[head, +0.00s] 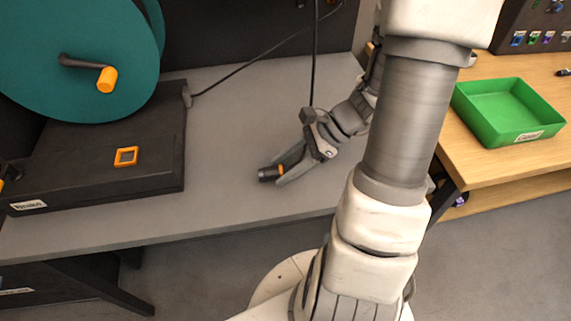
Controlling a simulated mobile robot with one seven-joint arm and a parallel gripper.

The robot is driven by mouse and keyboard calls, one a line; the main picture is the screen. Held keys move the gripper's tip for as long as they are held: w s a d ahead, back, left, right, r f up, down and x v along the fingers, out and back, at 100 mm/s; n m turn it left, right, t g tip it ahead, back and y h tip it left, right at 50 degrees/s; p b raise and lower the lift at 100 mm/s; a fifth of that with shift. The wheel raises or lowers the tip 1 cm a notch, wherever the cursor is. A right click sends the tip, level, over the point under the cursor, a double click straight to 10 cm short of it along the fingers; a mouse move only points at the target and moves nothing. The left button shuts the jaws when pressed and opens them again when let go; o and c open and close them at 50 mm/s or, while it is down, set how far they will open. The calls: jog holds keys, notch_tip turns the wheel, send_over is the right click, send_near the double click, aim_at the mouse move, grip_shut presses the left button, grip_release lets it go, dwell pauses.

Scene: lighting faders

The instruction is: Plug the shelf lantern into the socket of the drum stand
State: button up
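The drum stand (150,170) is a low black box on the grey bench at the left. It carries a big teal drum (60,50) with an orange-knobbed crank. A small fitting (187,95) on its right side has a black cable running from it to the upper right; I cannot tell whether this is the socket. My gripper (273,172) is above the bench, right of the stand and apart from it. No shelf lantern is recognisable in view.
An orange square frame (126,156) sits on the stand's top. A second dark cable (315,60) hangs behind my gripper. The grey bench (225,150) is clear between stand and gripper. A green tray (490,95) stands on a wooden bench (480,165) at the right.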

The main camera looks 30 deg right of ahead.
aim_at(284, 166)
grip_shut()
jog(key=shift+r+p, duration=2.3)
jog(key=shift+r, duration=0.2)
